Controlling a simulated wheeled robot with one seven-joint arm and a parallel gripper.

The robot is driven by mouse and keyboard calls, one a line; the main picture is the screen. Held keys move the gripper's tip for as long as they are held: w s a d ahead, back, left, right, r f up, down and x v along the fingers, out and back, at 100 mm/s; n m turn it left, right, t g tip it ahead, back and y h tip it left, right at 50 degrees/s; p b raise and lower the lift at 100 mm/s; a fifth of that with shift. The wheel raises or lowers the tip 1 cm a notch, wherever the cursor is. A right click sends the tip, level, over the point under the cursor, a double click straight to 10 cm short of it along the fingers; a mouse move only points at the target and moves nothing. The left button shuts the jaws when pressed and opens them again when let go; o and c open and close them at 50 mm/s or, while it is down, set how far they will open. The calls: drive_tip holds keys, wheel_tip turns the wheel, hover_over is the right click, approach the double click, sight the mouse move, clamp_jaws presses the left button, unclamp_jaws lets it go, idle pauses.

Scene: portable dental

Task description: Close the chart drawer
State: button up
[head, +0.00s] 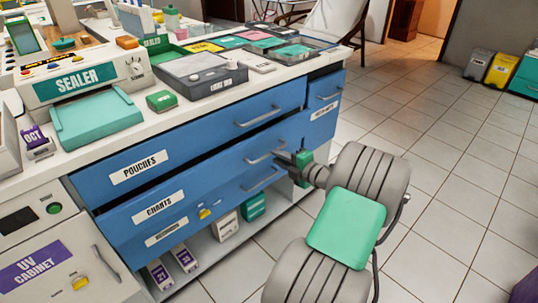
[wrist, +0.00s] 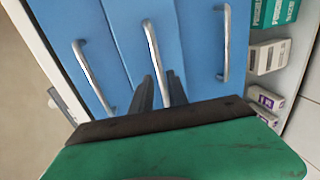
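The chart drawer (head: 225,178), a blue front labelled CHARTS with a silver bar handle (head: 265,152), is in the counter below the POUCHES drawer. It seems to stand out a little from the fronts around it, with a dark gap above it. My gripper (head: 289,166) is at the right end of this drawer front, close to the handle. In the wrist view my gripper's two dark fingers (wrist: 162,78) are apart and point at the drawer front, near one end of the middle handle (wrist: 151,45). I cannot tell whether they touch the handle or the front.
The POUCHES drawer (head: 185,143) is above and another handled drawer (head: 180,229) below. An open shelf under them holds several small boxes (head: 226,228). The countertop carries a sealer (head: 85,85) and trays. Tiled floor (head: 440,190) to the right is clear.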

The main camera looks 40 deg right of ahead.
sight(270, 154)
drive_tip(key=x, duration=0.5)
drive_tip(key=shift+a, duration=0.15)
drive_tip(key=shift+s, duration=0.1)
drive_tip(key=shift+c, duration=0.4)
clamp_jaws()
idle(0.6)
